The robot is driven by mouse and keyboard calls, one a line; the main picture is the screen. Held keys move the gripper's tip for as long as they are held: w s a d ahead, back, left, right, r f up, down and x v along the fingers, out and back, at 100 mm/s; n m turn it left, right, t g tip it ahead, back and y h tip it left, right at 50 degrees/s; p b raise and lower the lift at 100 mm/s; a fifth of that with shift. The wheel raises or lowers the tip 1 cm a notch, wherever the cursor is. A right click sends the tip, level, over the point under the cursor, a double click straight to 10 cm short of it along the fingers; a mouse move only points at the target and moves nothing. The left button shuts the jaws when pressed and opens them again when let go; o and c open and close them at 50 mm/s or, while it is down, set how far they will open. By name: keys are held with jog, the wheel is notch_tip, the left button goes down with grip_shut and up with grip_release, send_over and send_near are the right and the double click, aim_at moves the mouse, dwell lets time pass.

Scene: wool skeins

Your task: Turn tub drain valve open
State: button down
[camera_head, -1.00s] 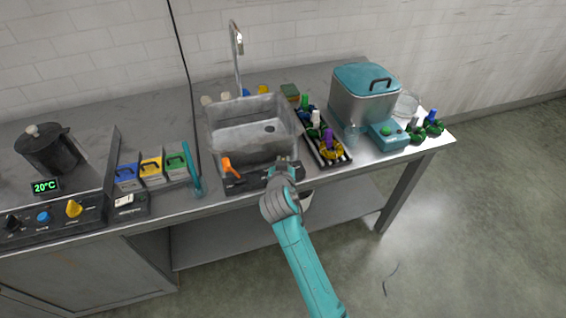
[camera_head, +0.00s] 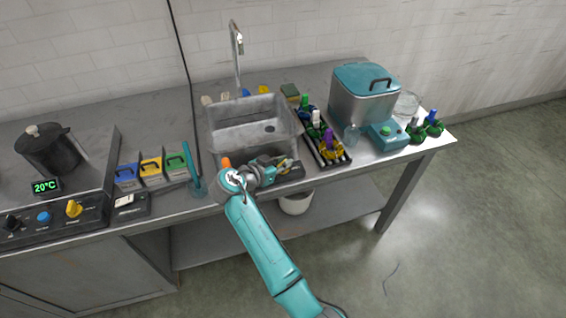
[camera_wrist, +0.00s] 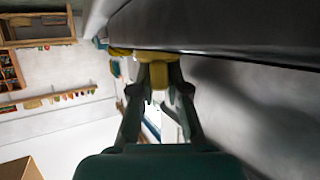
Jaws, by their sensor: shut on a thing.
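The grey tub (camera_head: 216,138) is sunk in the counter below a tall tap. A dark panel (camera_head: 293,174) runs along its front edge. An orange handle (camera_head: 226,162) shows at the panel's left end, partly behind my wrist. A yellow valve handle (camera_head: 287,162) is at the panel's right part, partly hidden by my gripper (camera_head: 279,168). My gripper reaches it from the left, lying nearly level along the panel. In the wrist view the fingers (camera_wrist: 159,88) are closed around the yellow handle (camera_wrist: 158,72). Any label on it is unreadable.
A black tray (camera_head: 337,162) with colored skeins and a teal-lidded metal box (camera_head: 364,95) stand right of the tub. Colored boxes (camera_head: 151,170) and a teal-handled tool (camera_head: 196,184) stand left. A white bucket (camera_head: 296,204) is under the counter.

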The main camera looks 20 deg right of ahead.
jog(key=shift+f+g, duration=0.1)
jog(key=shift+g, duration=0.2)
jog(key=c, duration=1.2)
grip_release()
jog(key=shift+o, duration=0.2)
jog(key=shift+t, duration=0.4)
